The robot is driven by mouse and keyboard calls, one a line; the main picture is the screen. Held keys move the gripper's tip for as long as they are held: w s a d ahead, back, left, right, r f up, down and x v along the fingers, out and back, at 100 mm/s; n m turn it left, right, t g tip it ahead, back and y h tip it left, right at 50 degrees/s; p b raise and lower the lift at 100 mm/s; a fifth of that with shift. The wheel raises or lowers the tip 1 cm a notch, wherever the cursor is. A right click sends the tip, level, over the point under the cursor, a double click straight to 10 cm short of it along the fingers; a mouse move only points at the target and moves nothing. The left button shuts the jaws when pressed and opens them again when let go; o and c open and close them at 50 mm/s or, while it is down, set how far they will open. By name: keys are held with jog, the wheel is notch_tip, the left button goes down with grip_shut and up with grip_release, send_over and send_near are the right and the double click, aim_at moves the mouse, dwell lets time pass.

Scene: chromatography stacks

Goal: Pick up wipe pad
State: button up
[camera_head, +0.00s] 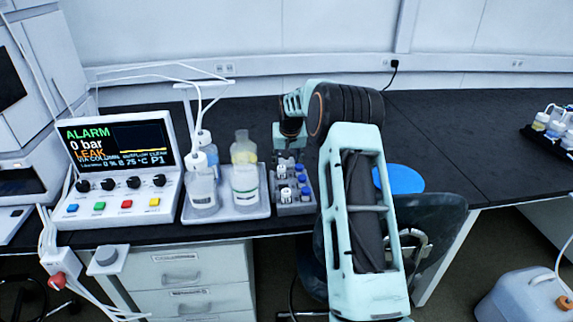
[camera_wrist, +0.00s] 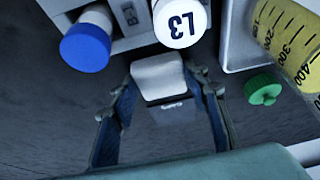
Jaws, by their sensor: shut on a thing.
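The wipe pad (camera_wrist: 159,76) shows in the wrist view as a small pale block with rounded corners, with a darker, lettered face below it. My gripper (camera_wrist: 162,88) has one finger on each side of it and is shut on it. The pad's underside is hidden, and I cannot tell whether it touches the bench. In the head view the teal end of my arm (camera_head: 290,136) is over the bench behind the vial rack; the fingertips and pad cannot be made out there.
A vial rack (camera_head: 292,208) stands close to my gripper; a blue-capped vial (camera_wrist: 86,48) and an L3 vial (camera_wrist: 181,22) are near the fingers. A green cap (camera_wrist: 263,89) and graduated bottle (camera_wrist: 288,42) are at right. A bottle tray (camera_head: 228,212) and alarm panel (camera_head: 122,170) stand left.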

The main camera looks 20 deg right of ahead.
aim_at(287, 164)
notch_tip(287, 164, up, 10)
jog(key=p, duration=0.1)
dwell(0.4)
jog(key=shift+o, duration=0.6)
